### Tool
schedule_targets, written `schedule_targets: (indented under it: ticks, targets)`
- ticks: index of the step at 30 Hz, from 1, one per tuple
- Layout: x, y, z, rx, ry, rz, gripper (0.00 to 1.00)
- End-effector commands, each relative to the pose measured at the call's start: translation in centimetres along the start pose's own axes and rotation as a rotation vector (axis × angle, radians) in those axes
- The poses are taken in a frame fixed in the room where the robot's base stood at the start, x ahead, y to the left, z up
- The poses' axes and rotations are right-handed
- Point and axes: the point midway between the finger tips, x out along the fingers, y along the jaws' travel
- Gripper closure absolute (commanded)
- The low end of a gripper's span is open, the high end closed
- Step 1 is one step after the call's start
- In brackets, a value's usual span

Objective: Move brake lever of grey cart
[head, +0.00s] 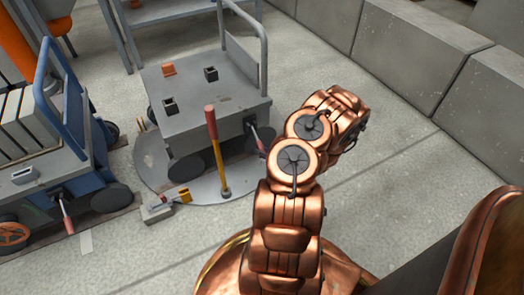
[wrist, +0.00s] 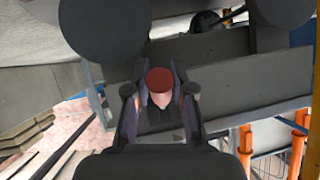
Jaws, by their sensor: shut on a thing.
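The grey cart (head: 205,88) stands on a round plate in the head view. Its brake lever (head: 259,139) sticks out low at the cart's right front corner, with a red grip. In the wrist view my gripper (wrist: 160,101) has its two dark fingers closed around a part with a round red end (wrist: 160,79), which looks like the lever's grip. In the head view my copper arm reaches up beside the cart's right front corner.
A tall red-and-yellow lever (head: 212,138) stands on the round plate (head: 215,187) before the cart. A blue cart (head: 75,160) with its own red-gripped lever (head: 67,213) stands left. Concrete blocks (head: 411,52) line the right. The floor between cart and blocks is clear apart from my arm.

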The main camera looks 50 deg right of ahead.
Motion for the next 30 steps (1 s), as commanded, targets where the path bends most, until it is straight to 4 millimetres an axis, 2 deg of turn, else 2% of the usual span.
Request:
schedule_targets:
  ticks: [1,10,11,18,30]
  targets:
    - [-0.05,0.65,-0.53,0.0,0.013,0.014,1.0]
    - [0.11,0.25,-0.65,-0.002,0.014,0.006,1.0]
    - [0.12,0.22,-0.67,-0.003,0.014,0.006,0.76]
    - [0.09,-0.01,-0.42,-0.001,0.008,0.001,0.51]
    - [-0.27,-0.03,-0.25,0.001,0.005,0.0,0.5]
